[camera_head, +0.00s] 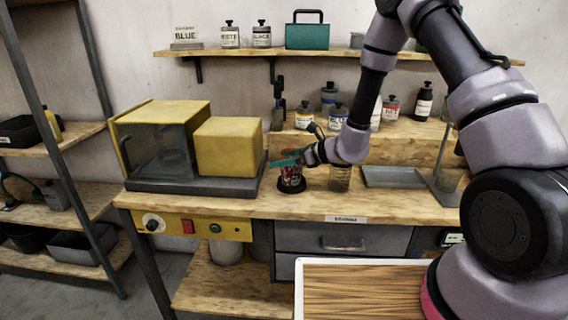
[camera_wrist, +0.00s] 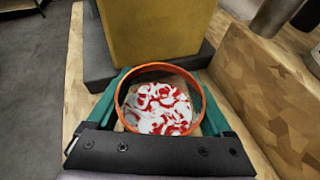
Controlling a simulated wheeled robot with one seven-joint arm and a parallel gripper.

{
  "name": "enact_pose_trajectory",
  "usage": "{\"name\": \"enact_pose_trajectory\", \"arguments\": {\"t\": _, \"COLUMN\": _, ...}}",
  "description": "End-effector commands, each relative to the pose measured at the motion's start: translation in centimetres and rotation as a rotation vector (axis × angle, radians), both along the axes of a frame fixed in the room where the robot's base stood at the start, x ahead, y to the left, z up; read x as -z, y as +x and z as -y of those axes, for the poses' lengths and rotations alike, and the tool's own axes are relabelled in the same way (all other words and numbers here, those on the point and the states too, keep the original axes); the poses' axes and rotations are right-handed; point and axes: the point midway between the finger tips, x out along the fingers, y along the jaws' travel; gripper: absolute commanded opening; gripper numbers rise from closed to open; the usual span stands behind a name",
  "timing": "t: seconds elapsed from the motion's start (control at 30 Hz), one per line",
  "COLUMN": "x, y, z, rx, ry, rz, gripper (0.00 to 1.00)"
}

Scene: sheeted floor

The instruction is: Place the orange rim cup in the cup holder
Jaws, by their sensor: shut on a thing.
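The cup with an orange rim (camera_wrist: 160,67) is in the middle of the wrist view, with red and white contents inside. In the head view the cup (camera_head: 291,176) is small and upright, at the front of the workbench. My gripper (camera_head: 287,160) has teal fingers and is shut on the cup; in the wrist view the fingers (camera_wrist: 163,84) lie along its left and right sides. A black round base (camera_head: 291,187), perhaps the cup holder, is directly under the cup in the head view. I cannot tell whether the cup rests in it.
A yellow machine (camera_head: 229,147) on a dark base stands just left of the cup. A raised wooden shelf (camera_head: 410,150) with several bottles is behind. A wood-patterned tray (camera_head: 302,293) is in front.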

Motion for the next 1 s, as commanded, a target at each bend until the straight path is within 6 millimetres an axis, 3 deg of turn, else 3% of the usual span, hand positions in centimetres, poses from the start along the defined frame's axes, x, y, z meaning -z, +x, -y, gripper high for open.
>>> {"name": "enact_pose_trajectory", "arguments": {"t": 0.1, "x": 1.1, "y": 0.0, "z": 0.0, "rx": 0.001, "ry": 0.001, "rz": 0.001, "gripper": 0.00}}
{"name": "enact_pose_trajectory", "arguments": {"t": 0.5, "x": 1.5, "y": 0.1, "z": 0.0, "rx": 0.001, "ry": 0.001, "rz": 0.002, "gripper": 0.00}}
{"name": "enact_pose_trajectory", "arguments": {"t": 0.53, "x": 1.5, "y": 0.1, "z": 0.0, "rx": 0.001, "ry": 0.000, "rz": 0.002, "gripper": 0.96}}
{"name": "enact_pose_trajectory", "arguments": {"t": 0.57, "x": 1.5, "y": 0.1, "z": 0.0, "rx": 0.001, "ry": 0.000, "rz": 0.002, "gripper": 1.00}}
{"name": "enact_pose_trajectory", "arguments": {"t": 0.87, "x": 1.1, "y": 0.0, "z": 0.0, "rx": 0.001, "ry": 0.000, "rz": 0.003, "gripper": 1.00}}
{"name": "enact_pose_trajectory", "arguments": {"t": 1.0, "x": 0.4, "y": -0.6, "z": 1.8, "rx": 0.005, "ry": -0.001, "rz": 0.002, "gripper": 1.00}}
